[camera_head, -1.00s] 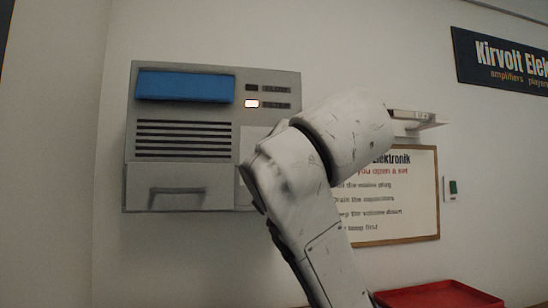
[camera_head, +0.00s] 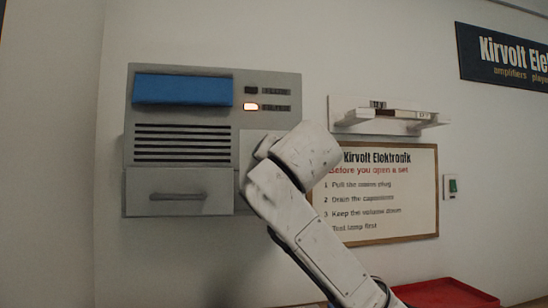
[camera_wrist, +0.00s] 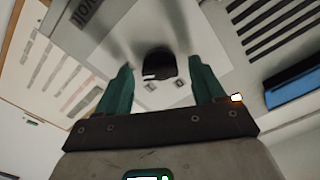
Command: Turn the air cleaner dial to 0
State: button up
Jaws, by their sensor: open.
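The air cleaner (camera_head: 180,112) is a grey wall box with a blue strip, dark vent slots and a drawer below. Its dial (camera_wrist: 160,62) is a black knob with a white mark, on a pale panel in the wrist view. My gripper (camera_wrist: 160,64) is open, with one teal finger on each side of the dial in the picture. I cannot tell whether the fingers touch it. Small square marks show by the dial, too small to read. In the head view my arm hides the dial and gripper.
An orange indicator light (camera_head: 251,106) is lit on the cleaner. A wall shelf (camera_head: 388,118) and a framed notice (camera_head: 385,200) are to the right. A green switch (camera_head: 452,186) is beyond them. A red tray (camera_head: 445,294) is at the lower right.

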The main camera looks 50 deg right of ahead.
jog(key=shift+c, duration=0.3)
jog(key=c, duration=1)
